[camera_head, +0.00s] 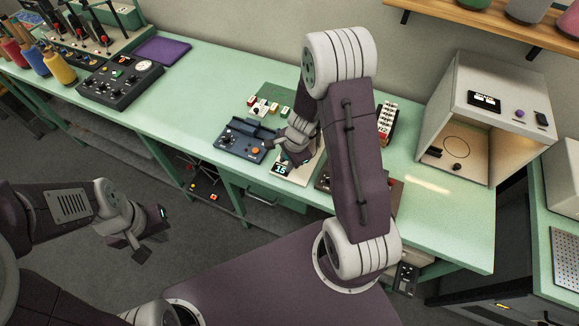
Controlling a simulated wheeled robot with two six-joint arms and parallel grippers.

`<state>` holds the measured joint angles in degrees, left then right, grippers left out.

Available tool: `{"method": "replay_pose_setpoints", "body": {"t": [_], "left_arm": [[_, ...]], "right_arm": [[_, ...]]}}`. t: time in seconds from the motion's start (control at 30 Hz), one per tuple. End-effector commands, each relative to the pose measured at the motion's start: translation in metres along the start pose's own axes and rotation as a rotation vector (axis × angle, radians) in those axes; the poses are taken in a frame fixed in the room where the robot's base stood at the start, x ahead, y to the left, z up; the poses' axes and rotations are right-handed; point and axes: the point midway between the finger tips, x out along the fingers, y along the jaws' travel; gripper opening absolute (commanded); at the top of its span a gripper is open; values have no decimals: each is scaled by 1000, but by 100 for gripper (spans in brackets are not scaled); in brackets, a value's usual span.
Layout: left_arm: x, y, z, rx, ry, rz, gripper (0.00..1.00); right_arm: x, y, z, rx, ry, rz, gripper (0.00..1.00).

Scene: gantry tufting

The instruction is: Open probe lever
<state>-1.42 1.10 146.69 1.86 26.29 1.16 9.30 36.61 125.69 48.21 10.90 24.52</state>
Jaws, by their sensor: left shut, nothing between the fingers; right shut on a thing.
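My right gripper (285,153) is down at a small pale bench device with a lit display (283,169) reading about 15. Its fingers are shut on a small part at this device, which looks to be the probe lever. The fingers and wrist hide most of the lever, so its angle cannot be told. My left gripper (137,249) is shut and empty, held over the floor in front of the bench, well away from the device.
A dark blue control box (240,142) stands just left of the device on the green bench (195,110). Small coloured blocks (265,108) lie behind it. A pale open-front cabinet (485,110) stands to the right. The bench's left middle is clear.

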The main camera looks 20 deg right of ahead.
Motion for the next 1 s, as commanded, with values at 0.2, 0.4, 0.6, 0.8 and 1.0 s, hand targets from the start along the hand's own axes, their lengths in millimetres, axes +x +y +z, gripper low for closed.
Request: {"method": "replay_pose_setpoints", "body": {"t": [0.2, 0.4, 0.6, 0.8, 1.0], "left_arm": [[16, 0, 2, 0, 1, 0, 0], [22, 0, 2, 0, 1, 0, 0], [25, 0, 2, 0, 1, 0, 0], [25, 0, 2, 0, 1, 0, 0], [26, 0, 2, 0, 1, 0, 0]], "right_arm": [[10, 7, 5, 1, -7, 8, 0], [15, 10, 7, 0, -7, 10, 0], [16, 11, 8, 1, -7, 10, 0], [17, 11, 8, 2, -7, 10, 0], [17, 11, 7, 2, -6, 10, 0]]}}
